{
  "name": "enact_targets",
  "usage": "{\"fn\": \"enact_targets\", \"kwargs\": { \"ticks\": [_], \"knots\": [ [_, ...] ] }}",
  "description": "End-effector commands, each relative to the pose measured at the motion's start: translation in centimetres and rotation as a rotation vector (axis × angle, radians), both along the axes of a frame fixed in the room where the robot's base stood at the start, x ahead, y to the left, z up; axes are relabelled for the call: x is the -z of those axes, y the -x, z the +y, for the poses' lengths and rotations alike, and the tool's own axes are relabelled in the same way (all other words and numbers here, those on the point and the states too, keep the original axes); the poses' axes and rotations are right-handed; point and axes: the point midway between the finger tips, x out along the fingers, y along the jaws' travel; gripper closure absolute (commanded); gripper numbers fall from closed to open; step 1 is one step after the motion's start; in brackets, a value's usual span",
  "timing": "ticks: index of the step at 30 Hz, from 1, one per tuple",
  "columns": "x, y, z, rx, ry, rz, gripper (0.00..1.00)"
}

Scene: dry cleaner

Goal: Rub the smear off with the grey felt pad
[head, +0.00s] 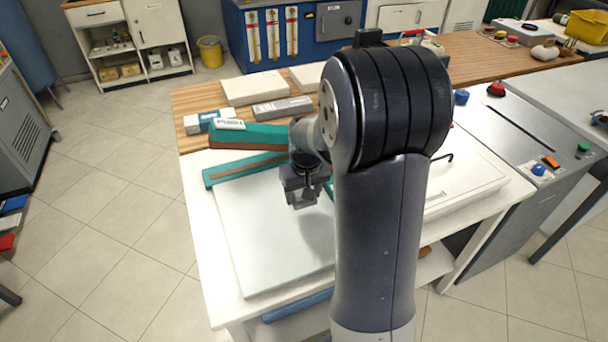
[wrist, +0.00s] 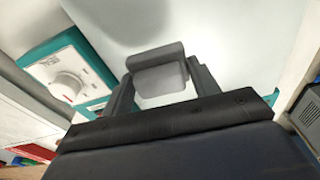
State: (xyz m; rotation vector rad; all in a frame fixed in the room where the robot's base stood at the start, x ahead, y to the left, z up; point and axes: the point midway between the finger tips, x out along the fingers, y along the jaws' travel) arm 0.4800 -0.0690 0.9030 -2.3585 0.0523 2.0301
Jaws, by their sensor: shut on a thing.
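My gripper (head: 304,198) hangs over the upper part of a white panel (head: 272,245) on the white table. In the wrist view my gripper (wrist: 158,90) is shut on a grey felt pad (wrist: 156,54), a rounded block between its fingers. The pad's far side faces the pale surface; I cannot tell whether it touches. A soft grey patch (wrist: 122,18) shows on that surface beyond the pad. I cannot tell whether it is the smear or a shadow. No clear smear shows in the head view, where my arm hides part of the panel.
A teal strip (head: 240,170) runs along the panel's back edge, with a teal box (head: 255,134) behind it. A teal unit with a white knob (wrist: 66,86) stands at left in the wrist view. Pale slabs (head: 254,88) lie on the wooden counter. The panel's front left is clear.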

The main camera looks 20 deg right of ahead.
Motion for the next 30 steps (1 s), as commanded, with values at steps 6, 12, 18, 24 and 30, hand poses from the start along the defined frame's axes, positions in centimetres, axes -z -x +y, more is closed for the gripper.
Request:
{"fn": "enact_targets", "kwargs": {
  "ticks": [6, 12, 18, 24, 30],
  "knots": [
    [-2.4, -0.1, 0.2, -0.001, 0.0, -0.001, 0.64],
    [-3.5, -0.1, 0.3, -0.001, 0.0, -0.001, 0.64],
    [-3.5, -0.1, 0.3, -0.001, 0.0, -0.001, 0.64],
    [-3.5, -0.1, 0.3, -0.001, 0.0, -0.001, 0.64],
    [-3.4, -0.1, 0.3, -0.001, 0.0, -0.001, 0.64]
  ]
}}
